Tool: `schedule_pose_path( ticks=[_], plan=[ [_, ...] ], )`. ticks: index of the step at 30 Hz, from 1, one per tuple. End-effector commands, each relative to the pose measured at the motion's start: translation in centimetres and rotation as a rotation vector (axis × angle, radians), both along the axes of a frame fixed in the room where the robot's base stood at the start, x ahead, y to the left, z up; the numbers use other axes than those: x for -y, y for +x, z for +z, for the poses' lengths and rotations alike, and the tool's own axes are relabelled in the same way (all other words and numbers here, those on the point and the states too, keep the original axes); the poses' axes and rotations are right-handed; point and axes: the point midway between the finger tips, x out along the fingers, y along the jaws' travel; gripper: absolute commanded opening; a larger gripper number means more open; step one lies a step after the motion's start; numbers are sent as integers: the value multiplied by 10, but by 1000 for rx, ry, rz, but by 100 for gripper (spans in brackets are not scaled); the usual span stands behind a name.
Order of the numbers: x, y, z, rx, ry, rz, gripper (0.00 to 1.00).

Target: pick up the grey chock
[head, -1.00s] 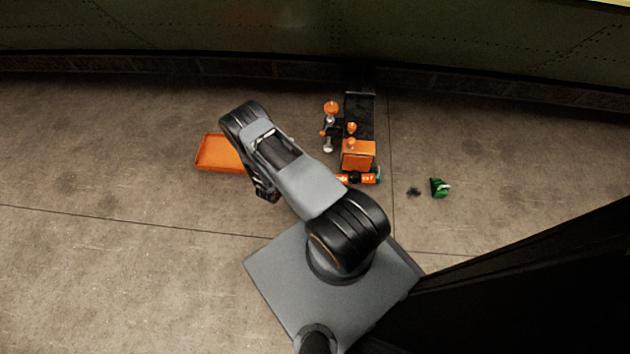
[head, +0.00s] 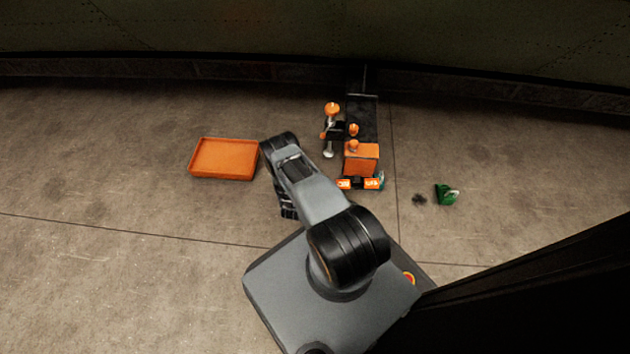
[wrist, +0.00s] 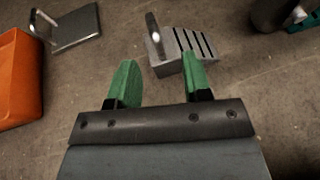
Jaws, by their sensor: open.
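In the wrist view, a grey ribbed block with dark slots and an upright handle lies on the floor; it looks like the grey chock (wrist: 172,66). My gripper (wrist: 160,72) is open and empty, with green fingertips spread apart. The chock lies ahead of the fingertips, mostly beyond the right one, which overlaps its near edge in the picture. I cannot tell the height between them. In the head view, my arm hides the chock, and the fingertips do not show clearly.
A grey plate with a handle (wrist: 76,27) lies upper left in the wrist view. An empty orange tray (head: 224,160) is left of my arm. An orange box (head: 361,160), an orange-topped tool (head: 331,130) and a green object (head: 446,194) lie right.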

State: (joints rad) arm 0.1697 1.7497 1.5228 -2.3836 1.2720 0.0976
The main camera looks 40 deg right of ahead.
Motion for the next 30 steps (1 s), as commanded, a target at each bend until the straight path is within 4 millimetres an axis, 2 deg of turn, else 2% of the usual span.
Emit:
schedule_pose_path(
  ticks=[5,16,23,30],
  plan=[
    [5,5,-4,1,0,0,45],
    [36,30,-22,1,-1,-2,45],
    [38,31,-20,0,0,0,45],
    [38,31,-21,0,0,0,24]
  ],
)
